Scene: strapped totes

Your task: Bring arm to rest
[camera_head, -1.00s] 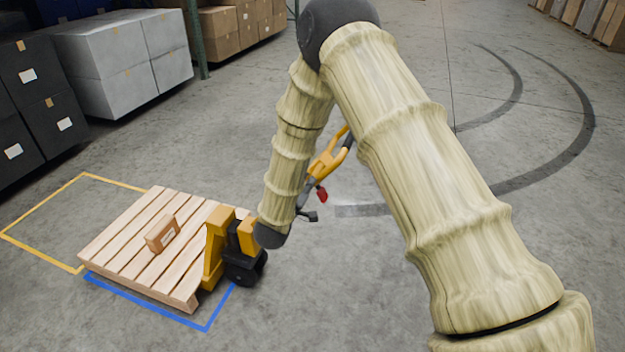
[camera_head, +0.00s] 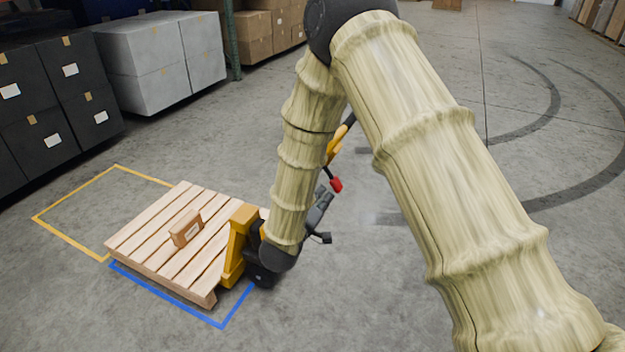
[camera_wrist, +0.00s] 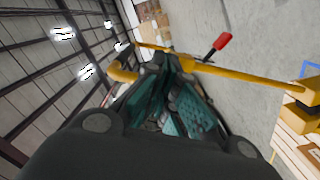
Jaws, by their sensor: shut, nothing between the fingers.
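My arm reaches out across the head view, and its far section hangs down beside the yellow pallet jack (camera_head: 239,243). My gripper (camera_head: 322,212) shows partly as dark parts just right of the arm's lower end. In the wrist view my gripper (camera_wrist: 172,66) has its dark fingers with teal pads brought together, with nothing held. The pallet jack's yellow handle bar (camera_wrist: 245,80) with a red lever (camera_wrist: 217,45) passes behind the fingertips there. I cannot tell whether the fingers touch it.
A wooden pallet (camera_head: 150,228) with a small cardboard box (camera_head: 186,229) stands at the jack, over blue and yellow floor outlines. Open floor (camera_head: 520,170) lies to the right.

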